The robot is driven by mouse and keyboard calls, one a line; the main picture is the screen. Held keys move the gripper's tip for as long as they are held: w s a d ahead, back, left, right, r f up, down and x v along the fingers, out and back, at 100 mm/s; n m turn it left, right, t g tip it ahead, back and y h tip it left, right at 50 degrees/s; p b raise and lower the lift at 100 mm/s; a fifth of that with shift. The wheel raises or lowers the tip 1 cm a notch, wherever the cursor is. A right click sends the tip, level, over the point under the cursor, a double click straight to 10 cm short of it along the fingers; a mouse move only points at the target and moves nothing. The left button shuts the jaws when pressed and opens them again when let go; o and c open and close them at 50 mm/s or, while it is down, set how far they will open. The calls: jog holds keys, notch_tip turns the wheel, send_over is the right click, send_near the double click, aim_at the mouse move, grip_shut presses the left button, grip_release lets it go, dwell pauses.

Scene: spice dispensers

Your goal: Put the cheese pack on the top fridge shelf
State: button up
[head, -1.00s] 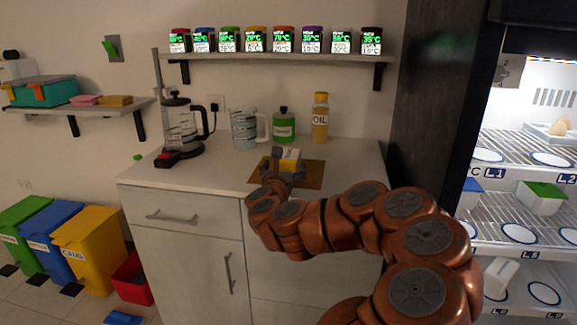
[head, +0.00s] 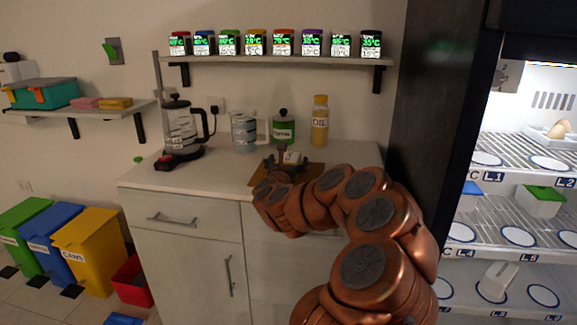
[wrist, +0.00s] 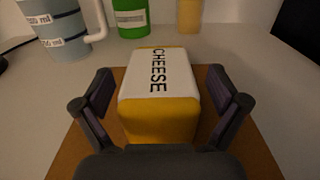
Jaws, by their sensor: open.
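The cheese pack (wrist: 158,118) is a yellow block with a white top lettered CHEESE. It lies on a brown board (head: 313,176) on the counter and shows only in part in the head view (head: 291,157). My gripper (wrist: 160,98) is open, with one finger on each side of the pack and a gap visible on both sides. The fridge stands open at the right; its top visible shelf (head: 520,152), marked L1, carries white ring spots and a holder with eggs (head: 558,131) at the right.
A measuring jug (head: 244,131), a green canister (head: 283,129) and an oil bottle (head: 320,121) stand behind the board. A coffee maker (head: 181,128) is at the left. A green-lidded container (head: 543,201) sits on the middle fridge shelf. The dark fridge side (head: 432,100) borders the counter.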

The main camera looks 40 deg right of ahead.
jog(key=shift+d, duration=0.1)
jog(key=shift+c, duration=0.4)
jog(key=c, duration=1.5)
jog(key=shift+r, duration=0.15)
